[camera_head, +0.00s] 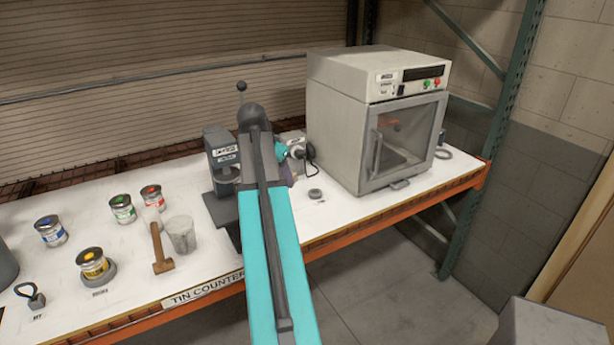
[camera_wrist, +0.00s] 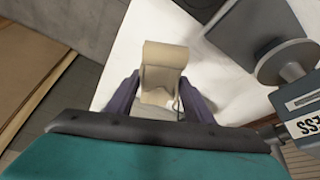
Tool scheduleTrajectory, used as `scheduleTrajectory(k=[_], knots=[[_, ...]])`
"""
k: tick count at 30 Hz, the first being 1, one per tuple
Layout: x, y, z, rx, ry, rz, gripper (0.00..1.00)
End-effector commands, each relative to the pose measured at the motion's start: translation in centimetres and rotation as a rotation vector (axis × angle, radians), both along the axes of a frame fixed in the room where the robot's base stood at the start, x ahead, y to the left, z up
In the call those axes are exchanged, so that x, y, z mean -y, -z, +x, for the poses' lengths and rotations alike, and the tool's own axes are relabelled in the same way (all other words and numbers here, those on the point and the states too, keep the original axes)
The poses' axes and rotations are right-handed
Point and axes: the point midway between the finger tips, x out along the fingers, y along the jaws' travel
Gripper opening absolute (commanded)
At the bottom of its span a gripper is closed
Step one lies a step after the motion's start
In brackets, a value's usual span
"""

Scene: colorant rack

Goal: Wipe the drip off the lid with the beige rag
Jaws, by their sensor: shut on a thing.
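My gripper (camera_wrist: 160,103) shows in the wrist view with its two purple fingers closed on the beige rag (camera_wrist: 165,57), which stands up between them as a folded band. The gripper is above the white counter. In the head view my arm hides most of the gripper and the rag. I cannot make out a drip on any lid.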

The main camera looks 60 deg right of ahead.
Motion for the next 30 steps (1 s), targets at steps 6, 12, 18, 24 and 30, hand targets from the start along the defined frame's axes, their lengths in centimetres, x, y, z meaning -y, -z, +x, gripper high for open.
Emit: scheduleTrajectory(k=[6,12,18,24,30], knots=[[-4.6,1.0,5.6,0.000,-0.117,0.000,0.30],[-9.2,1.7,10.1,0.001,-0.225,0.000,0.30],[-14.3,2.5,14.2,0.001,-0.343,0.001,0.30],[-19.9,3.2,17.7,0.000,-0.469,0.002,0.30],[-25.8,4.0,20.7,-0.001,-0.602,0.002,0.30]])
